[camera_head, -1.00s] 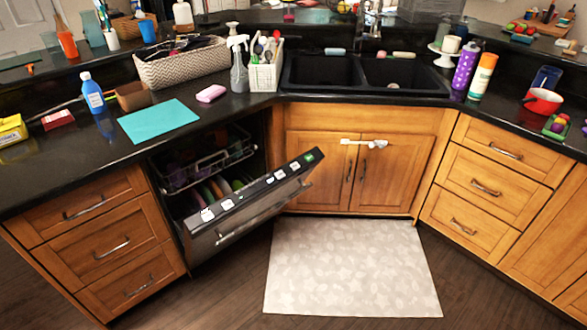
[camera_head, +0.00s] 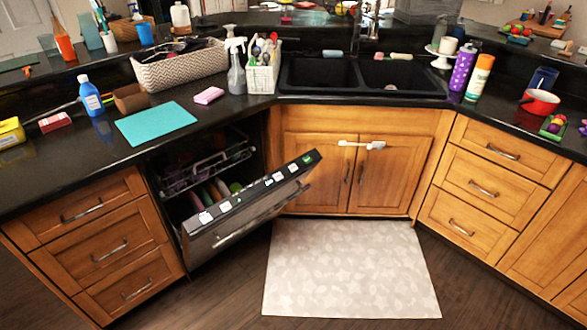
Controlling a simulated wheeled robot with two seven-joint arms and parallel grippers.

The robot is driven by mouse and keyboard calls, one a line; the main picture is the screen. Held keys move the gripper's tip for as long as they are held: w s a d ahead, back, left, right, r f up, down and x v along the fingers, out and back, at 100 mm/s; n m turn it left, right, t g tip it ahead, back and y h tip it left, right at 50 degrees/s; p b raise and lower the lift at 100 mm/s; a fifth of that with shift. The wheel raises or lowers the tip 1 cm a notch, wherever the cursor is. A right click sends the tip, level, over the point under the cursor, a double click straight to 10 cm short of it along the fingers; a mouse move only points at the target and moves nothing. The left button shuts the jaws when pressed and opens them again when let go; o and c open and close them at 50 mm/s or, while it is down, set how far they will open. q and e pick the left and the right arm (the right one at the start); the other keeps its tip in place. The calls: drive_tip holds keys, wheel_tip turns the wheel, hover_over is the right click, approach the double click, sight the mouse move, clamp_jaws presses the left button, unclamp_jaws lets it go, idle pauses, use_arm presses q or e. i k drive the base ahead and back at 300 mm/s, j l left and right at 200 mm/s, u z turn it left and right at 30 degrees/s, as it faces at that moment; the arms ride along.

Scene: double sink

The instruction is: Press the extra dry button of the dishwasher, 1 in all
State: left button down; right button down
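The dishwasher (camera_head: 245,222) stands under the left counter with its door tilted partly open. A row of small white and green buttons (camera_head: 267,182) runs along the dark top edge of the door. Their labels are too small to read, so I cannot tell which one is extra dry. A long handle crosses the door's front face. Neither of my grippers shows in the head view.
Racks with dishes (camera_head: 215,188) show inside the dishwasher. A pale mat (camera_head: 350,268) lies on the open floor to its right. A teal mat (camera_head: 156,123) lies on the counter above, and the double sink (camera_head: 362,74) is at the back.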

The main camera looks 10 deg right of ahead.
sight(292, 168)
drive_tip(key=i+l, duration=0.15)
drive_tip(key=l, duration=0.2)
drive_tip(key=i+l, duration=0.15)
drive_tip(key=l, duration=0.25)
drive_tip(key=i+l, duration=0.15)
drive_tip(key=l, duration=0.2)
drive_tip(key=i+l, duration=0.15)
drive_tip(key=l, duration=0.2)
drive_tip(key=i+l, duration=0.15)
drive_tip(key=l, duration=0.25)
drive_tip(key=u, duration=1.45)
